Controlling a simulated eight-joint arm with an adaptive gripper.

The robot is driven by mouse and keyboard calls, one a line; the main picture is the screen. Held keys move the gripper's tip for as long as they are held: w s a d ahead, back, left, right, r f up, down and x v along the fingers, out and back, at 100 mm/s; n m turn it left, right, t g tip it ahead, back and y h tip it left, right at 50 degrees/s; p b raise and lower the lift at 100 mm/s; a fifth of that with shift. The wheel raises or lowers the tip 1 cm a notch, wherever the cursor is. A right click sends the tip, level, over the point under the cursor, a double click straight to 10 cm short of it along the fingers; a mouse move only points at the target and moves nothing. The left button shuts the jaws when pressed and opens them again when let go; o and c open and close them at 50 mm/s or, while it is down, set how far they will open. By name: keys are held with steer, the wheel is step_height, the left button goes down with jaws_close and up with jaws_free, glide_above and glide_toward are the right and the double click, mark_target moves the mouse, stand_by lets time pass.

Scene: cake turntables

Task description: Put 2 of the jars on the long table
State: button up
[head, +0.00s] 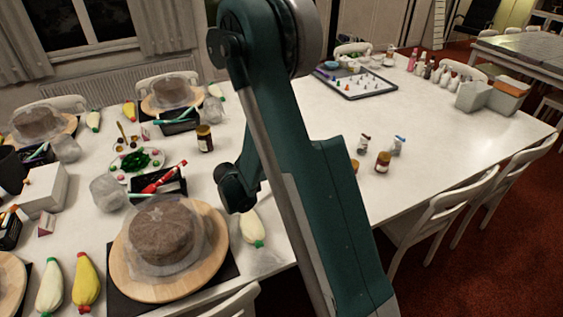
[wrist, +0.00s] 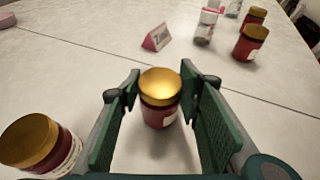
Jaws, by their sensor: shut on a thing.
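A dark red jar with a gold lid (wrist: 160,90) stands upright between the fingertips of my gripper (wrist: 161,92) in the wrist view, and the fingers are shut on it. A second such jar (wrist: 38,145) is at the lower left, outside the fingers. Two more jars (wrist: 250,42) (wrist: 254,16) stand at the upper right. In the head view, one dark jar (head: 205,139) stands on the white table left of my arm. Another jar (head: 383,162) stands right of it, and one more (head: 355,166) shows partly at the arm's edge. My gripper's fingers are hidden in the head view.
A pink-edged folded card (wrist: 157,37) and small bottles (wrist: 205,27) stand beyond the held jar. Covered cakes (head: 165,235), piping bags (head: 252,228) and pen boxes crowd the white table (head: 440,135) at left. Its right middle is mostly clear; chairs (head: 432,210) line the edge.

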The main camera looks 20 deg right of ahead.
steer(key=shift+f, duration=0.3)
steer(key=o, duration=1)
steer(key=shift+o, duration=0.2)
steer(key=v, duration=1.2)
steer(key=shift+o, duration=0.2)
